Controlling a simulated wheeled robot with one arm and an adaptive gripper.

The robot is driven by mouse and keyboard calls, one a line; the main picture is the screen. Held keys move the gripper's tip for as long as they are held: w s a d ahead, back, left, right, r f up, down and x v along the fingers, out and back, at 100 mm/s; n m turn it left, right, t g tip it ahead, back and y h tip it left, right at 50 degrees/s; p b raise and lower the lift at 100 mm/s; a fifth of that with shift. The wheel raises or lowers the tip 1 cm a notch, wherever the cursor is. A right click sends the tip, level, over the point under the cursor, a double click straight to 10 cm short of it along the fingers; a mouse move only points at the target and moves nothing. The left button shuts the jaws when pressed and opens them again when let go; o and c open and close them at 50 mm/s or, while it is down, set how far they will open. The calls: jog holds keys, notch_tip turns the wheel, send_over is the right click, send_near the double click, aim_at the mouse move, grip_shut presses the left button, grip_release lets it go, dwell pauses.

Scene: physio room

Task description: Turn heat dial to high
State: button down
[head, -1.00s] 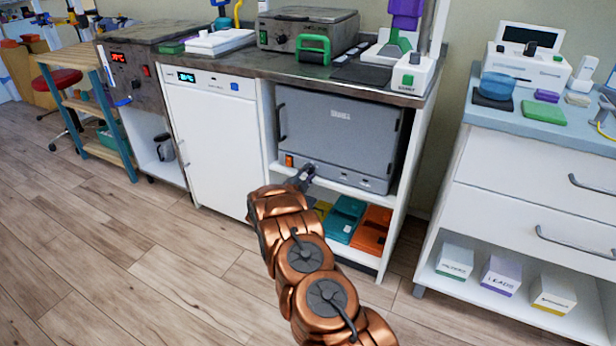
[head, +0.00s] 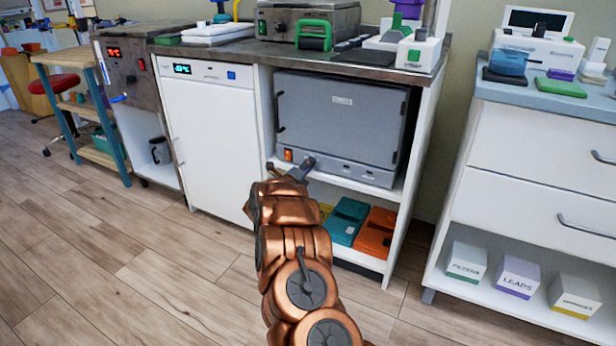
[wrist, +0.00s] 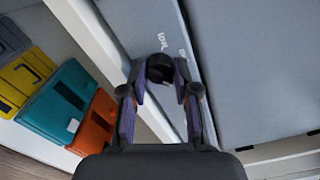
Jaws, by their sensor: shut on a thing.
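The grey heater cabinet (head: 340,115) sits in the open bay under the counter, with a control strip along its lower front. A dark round heat dial (wrist: 158,68) is on that strip in the wrist view, with small white lettering beside it that reads like "LOW". My gripper (wrist: 160,80) is shut on the dial, one finger on each side. The dial's pointer direction cannot be made out.
A shelf below the cabinet holds a teal box (head: 347,222) and an orange box (head: 376,232). A white door unit (head: 213,140) stands on the left. A white drawer unit (head: 540,150) stands on the right. The wooden floor (head: 150,270) in front is clear.

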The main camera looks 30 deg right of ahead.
jog(key=shift+m+b, duration=0.9)
jog(key=shift+b, duration=0.3)
jog(key=c, duration=0.9)
grip_release()
jog(key=shift+o, duration=0.2)
jog(key=shift+a, duration=0.1)
jog(key=v, duration=0.7)
jog(key=shift+s+a, duration=0.2)
jog(key=shift+a, duration=0.15)
